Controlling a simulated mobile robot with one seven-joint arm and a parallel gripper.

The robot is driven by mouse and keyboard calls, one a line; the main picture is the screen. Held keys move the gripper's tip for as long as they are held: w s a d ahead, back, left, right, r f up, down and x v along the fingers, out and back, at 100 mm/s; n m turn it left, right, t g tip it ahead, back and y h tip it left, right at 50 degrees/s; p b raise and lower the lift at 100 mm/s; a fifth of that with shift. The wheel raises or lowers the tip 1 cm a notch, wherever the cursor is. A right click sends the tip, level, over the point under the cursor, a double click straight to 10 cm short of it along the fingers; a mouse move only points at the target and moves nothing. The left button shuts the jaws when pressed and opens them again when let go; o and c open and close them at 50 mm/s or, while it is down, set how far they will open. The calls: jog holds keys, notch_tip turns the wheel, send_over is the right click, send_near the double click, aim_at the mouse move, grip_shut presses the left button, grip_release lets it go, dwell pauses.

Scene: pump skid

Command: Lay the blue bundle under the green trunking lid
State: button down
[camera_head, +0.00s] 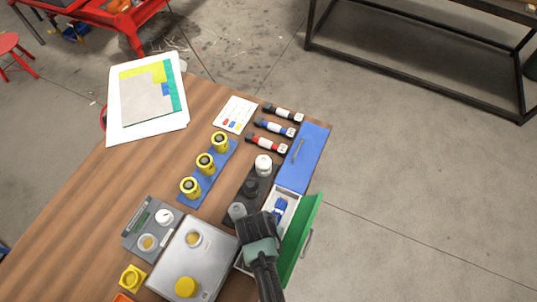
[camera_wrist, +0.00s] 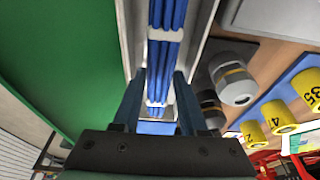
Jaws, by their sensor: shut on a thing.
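The blue bundle (camera_wrist: 164,55) has several parallel strands with white ties. It lies lengthwise in the white trunking channel (camera_wrist: 136,20), and its end also shows in the head view (camera_head: 281,206). My gripper (camera_wrist: 158,82) has one finger on each side of the bundle and is shut on it, down at the channel. In the head view my gripper (camera_head: 268,222) covers the near part of the channel. The green trunking lid (camera_head: 300,240) stands open, tilted outward on the channel's right side. It fills the left of the wrist view (camera_wrist: 60,60).
A blue lid (camera_head: 306,157) covers the far section of the trunking. Left of the channel stand a dark strip with knobs (camera_head: 263,165), yellow numbered cylinders (camera_head: 205,163) on a blue strip and a grey box (camera_head: 205,262).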

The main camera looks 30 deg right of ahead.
jog(key=shift+f+b, duration=0.75)
jog(key=shift+f, duration=0.3)
jog(key=shift+c, duration=1.8)
grip_release()
jog(key=v, duration=1.3)
